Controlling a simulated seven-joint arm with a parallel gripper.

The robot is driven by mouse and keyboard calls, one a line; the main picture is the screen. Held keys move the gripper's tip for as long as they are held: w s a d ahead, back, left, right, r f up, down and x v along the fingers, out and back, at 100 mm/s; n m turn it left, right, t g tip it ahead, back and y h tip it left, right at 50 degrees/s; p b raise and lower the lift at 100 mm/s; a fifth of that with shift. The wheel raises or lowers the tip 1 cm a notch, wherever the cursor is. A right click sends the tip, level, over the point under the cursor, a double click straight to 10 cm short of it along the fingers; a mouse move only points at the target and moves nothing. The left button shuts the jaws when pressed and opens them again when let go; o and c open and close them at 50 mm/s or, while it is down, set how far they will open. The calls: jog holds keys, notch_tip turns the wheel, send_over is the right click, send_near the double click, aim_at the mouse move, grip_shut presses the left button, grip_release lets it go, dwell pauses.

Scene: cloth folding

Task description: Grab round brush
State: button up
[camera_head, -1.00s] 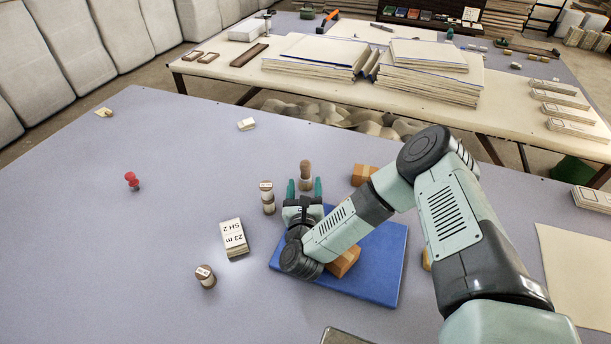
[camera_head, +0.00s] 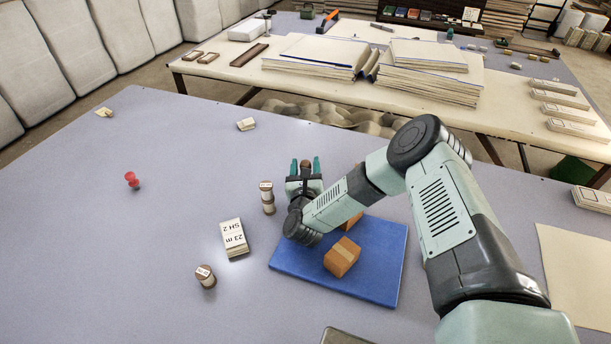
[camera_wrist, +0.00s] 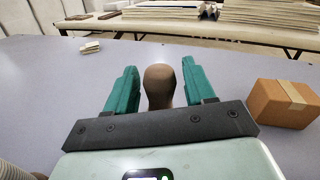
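The round brush (camera_wrist: 158,84) stands between the two teal fingers in the wrist view, with its rounded brown top showing; its lower part is hidden behind my gripper's dark bar. In the head view only the brush's top (camera_head: 305,163) shows between the fingertips.
A brown box (camera_wrist: 284,103) lies close on the right in the wrist view. Another box (camera_head: 342,258) sits on the blue mat (camera_head: 375,285). Spools (camera_head: 267,198) and a labelled white block (camera_head: 234,238) stand to the left. The table's far left is mostly clear.

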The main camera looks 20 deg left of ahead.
jog(key=c, duration=0.8)
